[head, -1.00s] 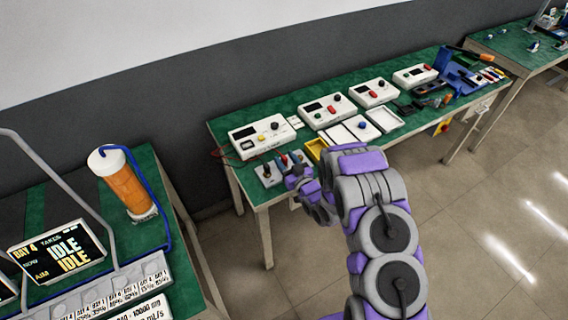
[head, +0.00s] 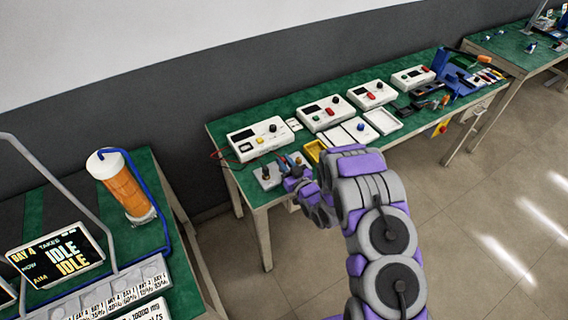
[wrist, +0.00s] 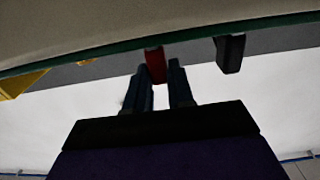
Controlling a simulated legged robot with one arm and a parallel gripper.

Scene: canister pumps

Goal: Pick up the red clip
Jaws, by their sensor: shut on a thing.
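The red clip (wrist: 154,66) shows in the wrist view between the tips of my gripper's two dark fingers (wrist: 163,80). My gripper is shut on it. The clip's far end meets the green table edge in that picture, and I cannot tell whether it still touches the table. In the head view my gripper (head: 292,170) is at the near left corner of the long green table (head: 262,190). The red clip is too small and too covered there to make out clearly.
A black clip-like piece (wrist: 230,53) is right of the red clip in the wrist view. A grey block with knobs (head: 267,177), a yellow tray (head: 313,150) and a white meter box (head: 259,138) are near my gripper. Floor lies open at the right.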

